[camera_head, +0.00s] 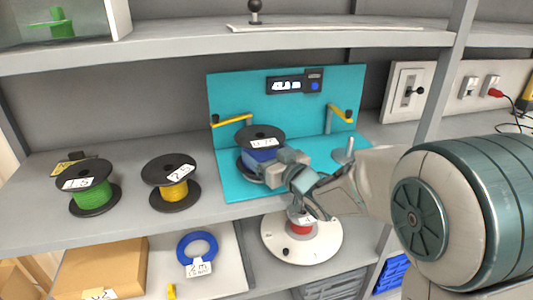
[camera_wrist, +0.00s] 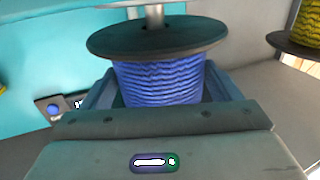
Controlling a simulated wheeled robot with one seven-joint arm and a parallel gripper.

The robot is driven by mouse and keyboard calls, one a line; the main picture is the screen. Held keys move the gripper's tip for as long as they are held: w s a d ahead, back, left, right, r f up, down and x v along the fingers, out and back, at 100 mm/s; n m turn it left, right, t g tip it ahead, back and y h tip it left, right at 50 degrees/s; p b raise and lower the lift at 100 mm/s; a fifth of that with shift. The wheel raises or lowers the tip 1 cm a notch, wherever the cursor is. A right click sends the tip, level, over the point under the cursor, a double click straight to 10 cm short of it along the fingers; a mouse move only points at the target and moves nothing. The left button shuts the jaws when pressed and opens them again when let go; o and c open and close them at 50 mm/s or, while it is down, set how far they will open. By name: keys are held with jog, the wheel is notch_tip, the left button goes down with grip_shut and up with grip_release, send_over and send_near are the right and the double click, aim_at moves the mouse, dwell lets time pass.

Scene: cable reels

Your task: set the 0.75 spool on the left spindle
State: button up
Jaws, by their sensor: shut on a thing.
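The blue spool (camera_head: 262,155) has black flanges and a white label that seems to read 0.75. It is upright over the left part of the teal stand (camera_head: 235,185). My gripper (camera_head: 275,172) is shut on it from the right front. In the wrist view the blue winding (camera_wrist: 160,82) sits between the jaws. There a grey post (camera_wrist: 146,16) with a round base meets the middle of the spool's outer flange, with a gap between base and flange. I cannot tell whether the post is inside the bore. In the head view the spool hides the left spindle. The right spindle (camera_head: 345,152) is bare.
Yellow swing arms stand at left (camera_head: 232,120) and right (camera_head: 341,113) of the stand. A green spool (camera_head: 95,193) and a yellow spool (camera_head: 173,190) stand on the shelf to the left. A round white turntable (camera_head: 325,245) with a red spool is below.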

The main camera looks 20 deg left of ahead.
jog(key=shift+f+b, duration=0.9)
jog(key=o, duration=1.4)
jog(key=shift+c, duration=0.2)
jog(key=shift+f, duration=0.15)
jog(key=shift+b+v, duration=0.85)
jog(key=shift+v, duration=3.7)
